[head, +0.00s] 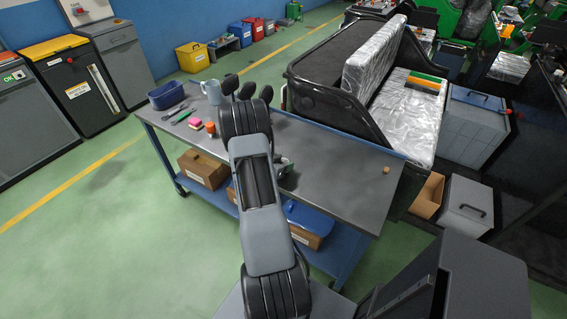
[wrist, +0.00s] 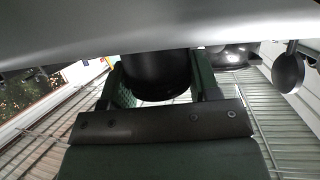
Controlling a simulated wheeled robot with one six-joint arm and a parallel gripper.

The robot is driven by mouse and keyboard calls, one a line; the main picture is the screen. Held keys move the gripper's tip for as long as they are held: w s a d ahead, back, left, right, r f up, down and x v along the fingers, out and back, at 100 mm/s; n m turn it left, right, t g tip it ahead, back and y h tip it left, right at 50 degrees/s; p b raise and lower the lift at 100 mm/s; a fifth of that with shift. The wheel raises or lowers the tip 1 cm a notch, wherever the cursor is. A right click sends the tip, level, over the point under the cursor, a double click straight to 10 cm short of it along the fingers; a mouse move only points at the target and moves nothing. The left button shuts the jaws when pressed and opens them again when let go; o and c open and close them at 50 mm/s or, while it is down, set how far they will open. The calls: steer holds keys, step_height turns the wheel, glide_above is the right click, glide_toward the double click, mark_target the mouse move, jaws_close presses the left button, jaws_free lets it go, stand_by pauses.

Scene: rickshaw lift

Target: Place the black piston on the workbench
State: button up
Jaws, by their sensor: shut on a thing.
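The black piston (wrist: 157,78) shows in the wrist view as a dark round cylinder between the two green fingers of my gripper (wrist: 155,66). The gripper is shut on it. A smooth grey surface across the top of that view hides the piston's far end. The workbench (head: 335,163) is a grey-topped blue table in the head view, with my arm reaching over it. My arm hides the gripper and piston there, so I cannot tell whether the piston touches the top. A small dark, green and white thing (head: 284,167) shows just right of my arm.
On the bench's left end are a blue bin (head: 167,95), a light blue mug (head: 212,92), a pink block (head: 196,123) and an orange piece (head: 210,128). A small orange-brown object (head: 386,170) lies near the right end. The right half is mostly clear. A black rickshaw (head: 330,80) stands behind.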

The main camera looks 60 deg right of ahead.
steer(key=o, duration=1)
